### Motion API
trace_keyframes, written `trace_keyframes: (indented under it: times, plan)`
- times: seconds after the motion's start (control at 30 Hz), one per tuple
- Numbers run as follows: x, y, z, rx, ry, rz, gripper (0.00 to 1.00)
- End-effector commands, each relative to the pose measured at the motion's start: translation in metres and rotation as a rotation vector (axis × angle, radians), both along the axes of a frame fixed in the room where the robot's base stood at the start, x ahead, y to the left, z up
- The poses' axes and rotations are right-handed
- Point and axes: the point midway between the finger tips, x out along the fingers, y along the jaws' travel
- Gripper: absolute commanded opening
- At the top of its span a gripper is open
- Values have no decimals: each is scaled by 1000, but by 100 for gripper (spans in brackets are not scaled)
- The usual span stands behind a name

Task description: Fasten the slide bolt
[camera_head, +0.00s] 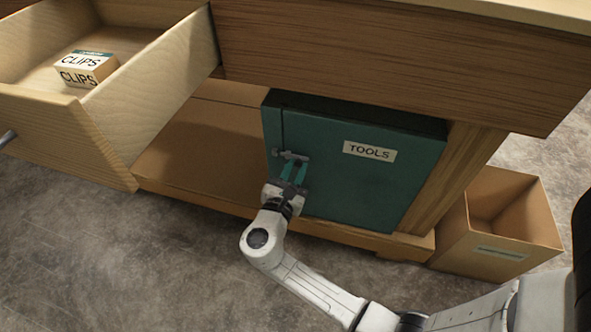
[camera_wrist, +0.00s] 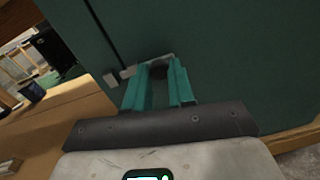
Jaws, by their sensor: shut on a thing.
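The slide bolt (camera_head: 279,153) is a small grey bar on the teal cabinet door (camera_head: 380,190) labelled TOOLS, near the door's left edge. It also shows in the wrist view (camera_wrist: 130,71), where a small grey keeper piece (camera_wrist: 110,80) sits just left of it, across the dark door seam. I cannot tell whether the bar enters the keeper. My gripper (camera_head: 293,162) has teal fingers and is at the bolt. In the wrist view my gripper (camera_wrist: 159,68) is shut on the bolt's dark knob, which the fingers partly hide.
An open wooden drawer (camera_head: 150,95) at upper left holds a CLIPS box (camera_head: 86,68). It juts out left of the cabinet. An open brown bin (camera_head: 490,250) stands on the floor at right. Grey floor (camera_head: 130,260) lies clear in front.

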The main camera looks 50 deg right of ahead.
Motion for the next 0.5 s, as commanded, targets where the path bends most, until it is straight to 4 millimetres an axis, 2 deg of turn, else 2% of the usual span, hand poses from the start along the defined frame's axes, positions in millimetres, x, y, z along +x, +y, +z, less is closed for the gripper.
trace_keyframes:
  times: [0.23, 0.5]
  plan:
    - [25, 9, 0, 1, 0, 3, 0]
    - [29, 11, 0, 1, -1, 8, 0]
